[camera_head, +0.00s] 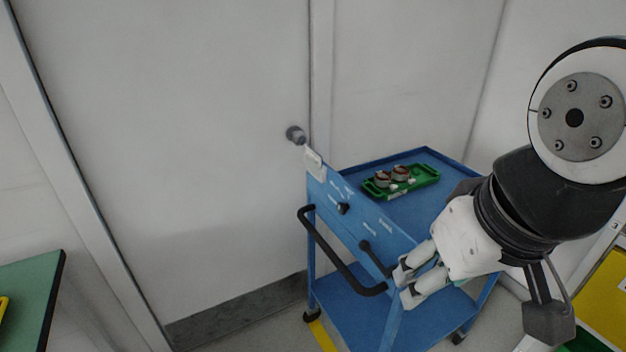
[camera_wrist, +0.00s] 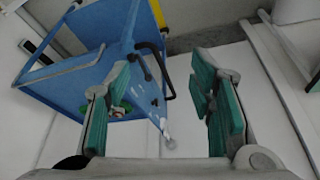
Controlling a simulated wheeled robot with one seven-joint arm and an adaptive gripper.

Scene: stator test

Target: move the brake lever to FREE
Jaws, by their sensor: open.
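The blue cart (camera_head: 347,225) has a sloped panel with white markings too small to read. A black lever (camera_head: 376,258), which looks like the brake lever, is on the panel's lower right part, its arm slanting down and right from a round end. My gripper (camera_head: 405,286) is open and empty, its fingertips just right of the lever's lower end; I cannot tell whether they touch. In the wrist view my gripper (camera_wrist: 162,108) shows two green-padded fingers apart, with the cart (camera_wrist: 83,35) beyond.
A black knob (camera_head: 343,208) sits higher on the panel. A black push handle (camera_head: 335,255) runs along the cart's near side. A green tray (camera_head: 425,178) with copper-coloured parts stands on the cart top. A green table (camera_head: 30,295) is at left; a white wall is behind.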

